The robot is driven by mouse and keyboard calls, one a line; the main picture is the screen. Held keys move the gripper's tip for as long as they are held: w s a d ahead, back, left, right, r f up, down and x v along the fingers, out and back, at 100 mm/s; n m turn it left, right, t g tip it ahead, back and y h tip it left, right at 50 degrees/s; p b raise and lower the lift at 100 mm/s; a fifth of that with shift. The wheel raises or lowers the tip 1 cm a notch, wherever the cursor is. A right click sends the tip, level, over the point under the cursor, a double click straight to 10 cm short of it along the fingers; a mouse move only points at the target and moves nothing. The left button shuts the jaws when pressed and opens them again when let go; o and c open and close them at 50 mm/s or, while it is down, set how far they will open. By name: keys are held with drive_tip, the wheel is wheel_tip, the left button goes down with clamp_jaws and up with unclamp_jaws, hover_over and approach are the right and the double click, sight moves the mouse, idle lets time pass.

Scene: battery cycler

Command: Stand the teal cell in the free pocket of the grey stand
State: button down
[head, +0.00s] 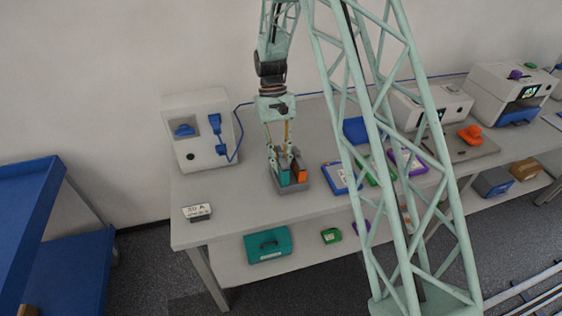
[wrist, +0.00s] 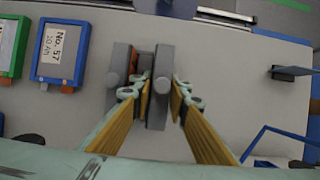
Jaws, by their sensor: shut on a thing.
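The teal cell (head: 284,178) is upright at the grey stand (head: 293,190) on the bench, beside an orange cell (head: 299,172). My gripper (head: 280,160) reaches down from above and is shut on the teal cell. In the wrist view the fingers lie on both sides of a grey bar-like top with a round stud, which seems to be the teal cell's top (wrist: 160,95). A second grey top (wrist: 120,85) stands just left of it. I cannot tell whether the teal cell's base rests on the pocket floor; the fingers and cell tops hide it.
A white cycler box (head: 198,150) with blue leads stands left of the stand. A small label sign (head: 197,212) is at the bench's front left. A teal case (head: 268,245) sits on the lower shelf.

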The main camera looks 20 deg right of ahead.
drive_tip(key=shift+f+b, duration=0.35)
drive_tip(key=shift+f, duration=0.5)
idle(0.5)
idle(0.4)
drive_tip(key=c, duration=2.4)
unclamp_jaws()
drive_tip(key=shift+r, duration=0.1)
drive_tip(key=v, duration=1.1)
drive_tip(key=shift+w, duration=0.15)
drive_tip(key=shift+w+r, duration=0.1)
drive_tip(key=shift+r, duration=0.25)
drive_tip(key=shift+r, duration=0.1)
